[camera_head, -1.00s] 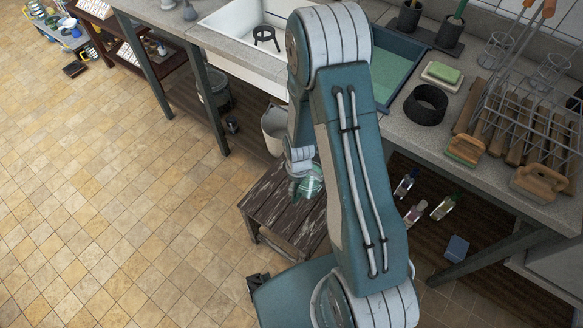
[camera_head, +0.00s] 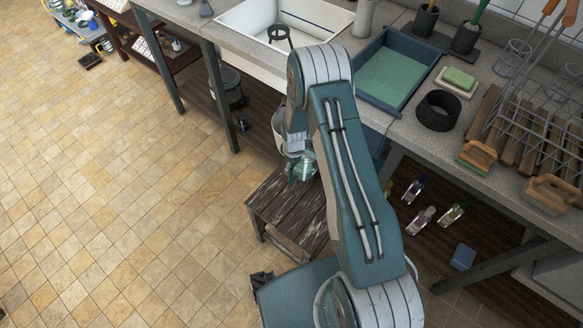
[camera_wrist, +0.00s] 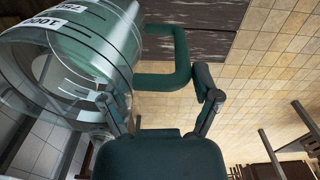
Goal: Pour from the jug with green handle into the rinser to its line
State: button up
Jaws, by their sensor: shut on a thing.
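The clear jug with a green handle (camera_wrist: 75,70) fills the upper left of the wrist view, with printed volume marks on its wall. Its green handle (camera_wrist: 180,60) reaches between my fingers. My gripper (camera_wrist: 163,98) is shut on this handle. In the head view, the jug (camera_head: 304,167) shows small and greenish at the end of my arm, above the dark wooden stool, partly hidden by the arm. A green tint shows inside the jug; I cannot tell its liquid level. I cannot pick out the rinser or its line with certainty.
The wooden stool (camera_head: 285,208) stands on the tiled floor before the bench. The bench carries a white sink (camera_head: 240,42) with a black ring stand, a blue tray (camera_head: 418,57), a black ring (camera_head: 438,110) and brushes. Several bottles (camera_head: 421,219) stand underneath.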

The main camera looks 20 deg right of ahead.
jog(key=shift+w+f, duration=0.4)
jog(key=shift+f, duration=0.5)
jog(key=shift+w+f, duration=0.35)
jog(key=shift+f, duration=0.5)
jog(key=shift+w+f, duration=0.4)
jog(key=shift+f, duration=0.5)
jog(key=o, duration=1.1)
jog(key=shift+o, duration=0.2)
